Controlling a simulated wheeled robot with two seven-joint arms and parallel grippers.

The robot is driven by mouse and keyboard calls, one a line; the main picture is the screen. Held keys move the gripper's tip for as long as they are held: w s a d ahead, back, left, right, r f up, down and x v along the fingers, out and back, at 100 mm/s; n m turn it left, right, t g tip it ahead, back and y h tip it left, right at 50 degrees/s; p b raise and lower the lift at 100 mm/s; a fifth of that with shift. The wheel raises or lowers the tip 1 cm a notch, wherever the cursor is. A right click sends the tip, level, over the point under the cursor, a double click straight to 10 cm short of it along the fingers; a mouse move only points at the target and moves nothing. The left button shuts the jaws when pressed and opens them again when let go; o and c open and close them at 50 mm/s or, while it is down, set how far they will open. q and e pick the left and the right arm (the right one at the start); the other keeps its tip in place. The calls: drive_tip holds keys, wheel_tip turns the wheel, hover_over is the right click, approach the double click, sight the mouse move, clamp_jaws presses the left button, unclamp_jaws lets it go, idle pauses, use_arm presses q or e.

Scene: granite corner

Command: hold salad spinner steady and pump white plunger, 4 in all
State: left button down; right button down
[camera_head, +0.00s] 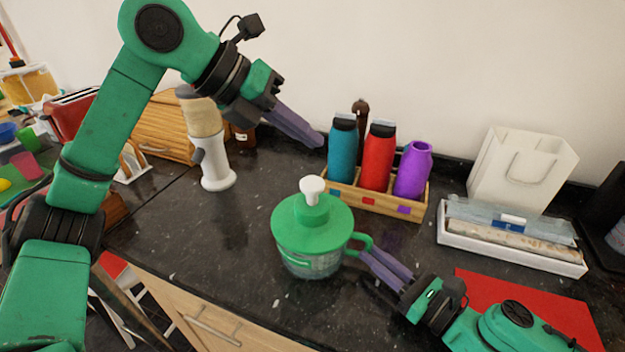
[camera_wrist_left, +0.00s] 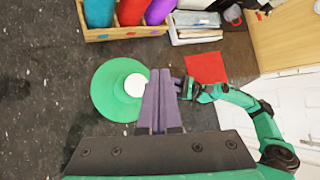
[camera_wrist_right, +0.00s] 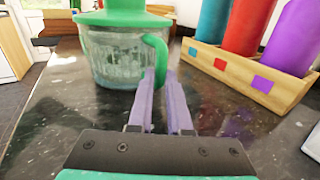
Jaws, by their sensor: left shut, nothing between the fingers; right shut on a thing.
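The salad spinner (camera_head: 310,240) has a green lid, a clear bowl and a green side handle (camera_head: 360,243), and stands upright on the dark counter. Its white plunger (camera_head: 312,188) stands up from the lid's centre. My right gripper (camera_head: 366,252) is shut on the handle, and the right wrist view shows the fingers at the handle's lower part (camera_wrist_right: 157,62). My left gripper (camera_head: 318,140) is shut and empty, held in the air above and behind the plunger. The left wrist view looks down on the lid (camera_wrist_left: 110,90) and the plunger (camera_wrist_left: 136,85), beside the fingers.
A wooden crate (camera_head: 345,191) with teal, red and purple bottles stands behind the spinner. A white grinder-like appliance (camera_head: 213,160) stands at back left. A white tray (camera_head: 510,245), a white bag (camera_head: 522,168) and a red mat (camera_head: 540,305) are at right. Counter left of the spinner is clear.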

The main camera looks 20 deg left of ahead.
sight(306, 183)
use_arm(q)
drive_tip(key=shift+r, duration=0.1)
idle(0.7)
wheel_tip(306, 183, up, 4)
drive_tip(key=shift+f, duration=0.15)
drive_tip(key=shift+f, duration=4.45)
drive_tip(key=shift+f, duration=0.4)
